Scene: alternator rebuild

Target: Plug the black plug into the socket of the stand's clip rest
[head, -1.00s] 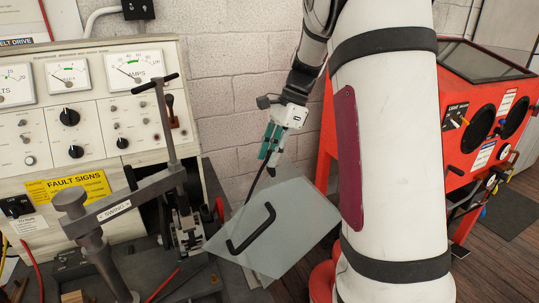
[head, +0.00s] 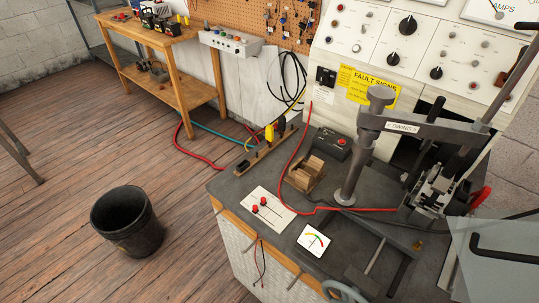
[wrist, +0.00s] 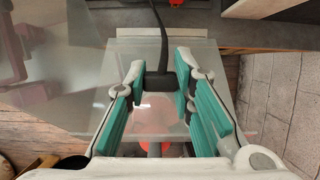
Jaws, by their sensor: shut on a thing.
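In the wrist view my gripper (wrist: 160,82) has its green-padded fingers closed on the black plug (wrist: 160,82). A black cable runs from the plug toward the top of that view. My gripper is out of the head view. There, a wooden rail (head: 256,157) with an upright yellow clip (head: 269,133) and a dark clip beside it stands along the far left edge of the test bench. It may be the clip rest; I cannot make out a socket in it.
A clear guard panel (wrist: 85,65) lies beyond my fingers; it also shows at the right in the head view (head: 500,265). The bench holds a grey swing arm (head: 430,131), a wooden block (head: 306,174) and red leads. A black bin (head: 127,220) stands on the floor.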

